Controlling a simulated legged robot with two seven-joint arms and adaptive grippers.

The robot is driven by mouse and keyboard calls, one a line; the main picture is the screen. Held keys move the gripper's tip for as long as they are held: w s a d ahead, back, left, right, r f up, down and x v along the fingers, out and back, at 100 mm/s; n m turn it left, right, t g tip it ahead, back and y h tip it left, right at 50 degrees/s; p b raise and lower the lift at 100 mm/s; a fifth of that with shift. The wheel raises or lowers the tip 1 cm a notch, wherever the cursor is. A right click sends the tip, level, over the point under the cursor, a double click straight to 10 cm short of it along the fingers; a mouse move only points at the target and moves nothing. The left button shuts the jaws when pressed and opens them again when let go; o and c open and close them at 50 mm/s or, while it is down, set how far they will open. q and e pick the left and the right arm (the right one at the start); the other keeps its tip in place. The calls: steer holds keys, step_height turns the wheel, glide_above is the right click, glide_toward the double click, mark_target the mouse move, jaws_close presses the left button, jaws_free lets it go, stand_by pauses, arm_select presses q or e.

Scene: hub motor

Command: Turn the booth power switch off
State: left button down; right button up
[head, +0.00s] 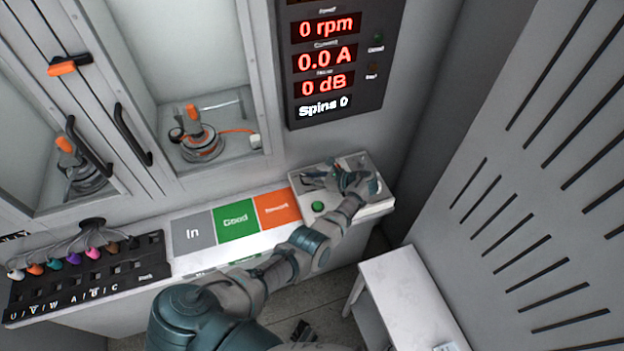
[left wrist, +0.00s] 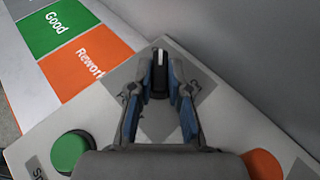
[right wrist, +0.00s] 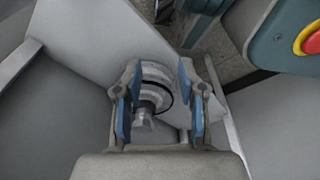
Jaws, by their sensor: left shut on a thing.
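The power switch is a black knob with a white line (left wrist: 160,70) on a grey plate of the control panel, seen in the left wrist view. My left gripper (left wrist: 160,92) has its blue-padded fingers on either side of the knob and is shut on it. In the head view my left gripper (head: 334,179) is over the panel (head: 379,208) at the end of the bench and hides the knob. In the right wrist view my right gripper (right wrist: 158,105) is open. A round metal part with a shaft (right wrist: 155,85) shows between and beyond its fingers, apparently not gripped.
A green button (left wrist: 70,151) and an orange button (left wrist: 262,164) flank the left gripper. The In, Good and Rework areas (head: 237,219) are empty. The display (head: 335,60) above reads 0 rpm, 0.0 A, 0 dB. A slotted wall (head: 540,180) stands at right.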

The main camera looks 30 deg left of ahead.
arm_select(q)
steer(key=shift+w+r, duration=0.1)
steer(key=shift+r, duration=0.05)
steer(key=c, duration=1.1)
jaws_free()
steer(key=v, duration=0.7)
steer(key=shift+w+d, duration=0.15)
steer(key=shift+d, duration=0.1)
steer(key=shift+a, duration=0.1)
